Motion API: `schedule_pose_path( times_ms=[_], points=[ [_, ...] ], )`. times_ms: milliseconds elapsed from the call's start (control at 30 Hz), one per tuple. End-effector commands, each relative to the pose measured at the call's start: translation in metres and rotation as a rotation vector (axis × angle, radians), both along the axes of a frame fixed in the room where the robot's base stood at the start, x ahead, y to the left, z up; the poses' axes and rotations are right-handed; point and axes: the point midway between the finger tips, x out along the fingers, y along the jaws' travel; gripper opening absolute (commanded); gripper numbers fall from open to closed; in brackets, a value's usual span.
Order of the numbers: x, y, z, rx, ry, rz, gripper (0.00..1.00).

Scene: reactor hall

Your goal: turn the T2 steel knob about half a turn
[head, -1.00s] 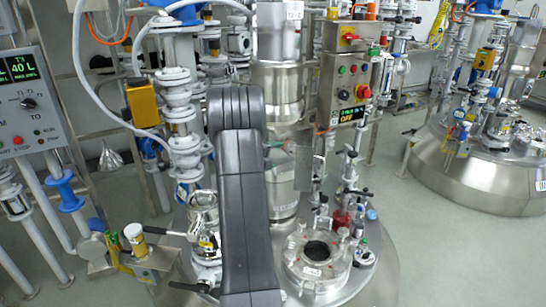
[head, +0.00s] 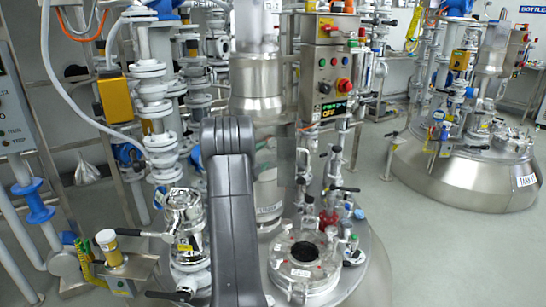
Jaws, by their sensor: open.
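A steel control box (head: 327,76) with small lamps, a red push button (head: 343,86) and a small round knob (head: 324,87) stands behind the near steel tank. A lit display (head: 334,109) sits at its lower edge and seems to read OFF. I cannot read a T2 label, so I cannot tell whether this knob is the T2 steel knob. My dark grey arm rises in front of the tank, left of the box. It hides what lies behind it, and I cannot make out my gripper.
The near tank top (head: 350,262) carries a round clamped port (head: 303,262), valves and a red fitting. White piping (head: 150,92) and a yellow box (head: 115,100) stand left. Another steel tank (head: 465,180) stands right. Grey floor (head: 425,260) is clear between and in front.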

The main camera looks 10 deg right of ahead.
Motion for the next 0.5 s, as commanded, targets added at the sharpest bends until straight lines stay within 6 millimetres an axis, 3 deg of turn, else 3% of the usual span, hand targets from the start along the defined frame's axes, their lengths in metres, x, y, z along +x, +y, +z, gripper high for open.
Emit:
schedule_pose_path(
  times_ms=[500],
  points=[
    [0.047,-0.048,0.007,-0.001,-0.001,-0.001,0.7]
  ],
)
